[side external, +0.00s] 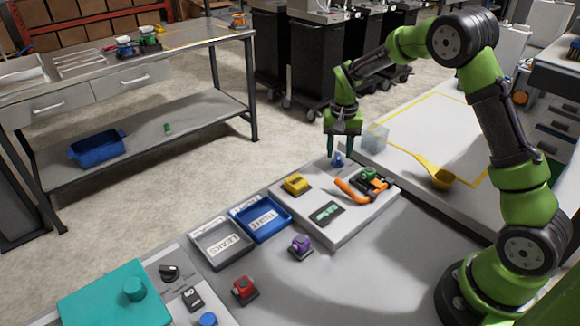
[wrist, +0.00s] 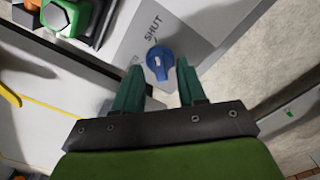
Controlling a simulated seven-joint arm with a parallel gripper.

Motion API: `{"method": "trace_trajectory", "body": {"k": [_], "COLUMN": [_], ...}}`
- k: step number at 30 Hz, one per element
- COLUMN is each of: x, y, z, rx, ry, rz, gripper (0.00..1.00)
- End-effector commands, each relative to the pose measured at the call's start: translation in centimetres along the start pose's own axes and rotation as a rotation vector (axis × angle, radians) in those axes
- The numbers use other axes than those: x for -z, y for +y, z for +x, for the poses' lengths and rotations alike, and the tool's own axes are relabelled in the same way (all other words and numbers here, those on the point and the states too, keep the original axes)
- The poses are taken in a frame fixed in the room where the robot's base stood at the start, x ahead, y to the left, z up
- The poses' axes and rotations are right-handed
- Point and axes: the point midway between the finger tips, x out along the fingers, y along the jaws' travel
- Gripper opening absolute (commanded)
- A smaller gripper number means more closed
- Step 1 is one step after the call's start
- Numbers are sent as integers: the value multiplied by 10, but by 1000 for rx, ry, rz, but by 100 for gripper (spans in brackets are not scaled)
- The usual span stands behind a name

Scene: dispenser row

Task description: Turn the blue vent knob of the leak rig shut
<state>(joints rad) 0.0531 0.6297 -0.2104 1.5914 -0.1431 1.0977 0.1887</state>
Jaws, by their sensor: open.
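The blue vent knob (side external: 338,161) stands at the far corner of the light leak rig plate (side external: 335,228). In the wrist view the knob (wrist: 159,63) is round with a narrow tab pointing down the picture and a small white mark. The word SHUT is printed above it, on the side away from the tab; a second label at its left is too faint to read. My gripper (side external: 343,154) is open and points down over the knob. In the wrist view its fingers (wrist: 160,68) lie on either side of the knob; I cannot tell whether either touches it.
A clear cube (side external: 375,137) stands close right of my gripper. Blue (side external: 285,233) and grey (side external: 205,262) trays and a purple knob (side external: 300,243) lie nearer.

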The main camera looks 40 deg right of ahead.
Motion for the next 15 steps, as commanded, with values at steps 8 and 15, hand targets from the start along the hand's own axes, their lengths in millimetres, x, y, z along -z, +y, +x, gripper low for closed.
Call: {"method": "trace_trajectory", "body": {"k": [8,15], "x": [1,1], "y": [-1,0], "z": [-62,-118], "rx": [5,4], "ry": [7,6], "rz": [-1,1], "gripper": [40,40]}}
